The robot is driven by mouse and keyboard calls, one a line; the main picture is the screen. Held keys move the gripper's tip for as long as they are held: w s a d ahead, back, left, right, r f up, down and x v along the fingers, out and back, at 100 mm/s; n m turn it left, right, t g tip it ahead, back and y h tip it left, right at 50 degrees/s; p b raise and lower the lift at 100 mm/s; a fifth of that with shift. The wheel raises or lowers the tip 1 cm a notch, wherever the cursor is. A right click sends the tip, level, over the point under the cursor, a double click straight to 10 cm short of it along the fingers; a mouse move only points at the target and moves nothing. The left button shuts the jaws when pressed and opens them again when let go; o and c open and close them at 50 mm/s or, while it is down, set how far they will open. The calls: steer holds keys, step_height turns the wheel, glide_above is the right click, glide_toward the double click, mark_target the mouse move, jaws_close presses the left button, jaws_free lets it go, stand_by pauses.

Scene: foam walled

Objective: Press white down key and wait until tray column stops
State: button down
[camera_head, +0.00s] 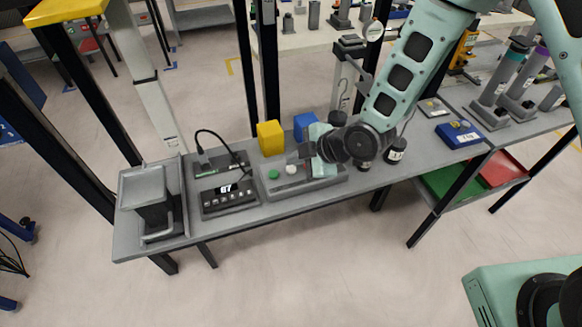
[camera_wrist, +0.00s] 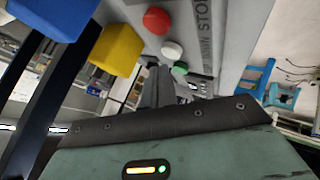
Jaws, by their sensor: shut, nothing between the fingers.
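The white key (camera_head: 291,169) sits on a grey key panel (camera_head: 325,182), between a green key (camera_head: 273,174) and a red key, which is mostly hidden by my arm in the head view. In the wrist view the white key (camera_wrist: 172,50) lies between the red key (camera_wrist: 156,20) and the green key (camera_wrist: 180,68). My gripper (camera_head: 296,157) is shut and empty. Its fingertips (camera_wrist: 153,66) appear close beside the white key; I cannot tell whether they touch it. The tray column (camera_head: 152,215) stands at the left end of the bench, with a grey tray (camera_head: 142,186) on top.
A device with a lit display (camera_head: 230,195) stands between column and panel. A yellow cube (camera_head: 270,137) and a blue cube (camera_head: 304,125) stand behind the panel. Black posts rise behind the bench. Dark weights (camera_head: 396,150) stand to the right.

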steer(key=shift+f+b, duration=0.4)
steer(key=shift+b, duration=0.15)
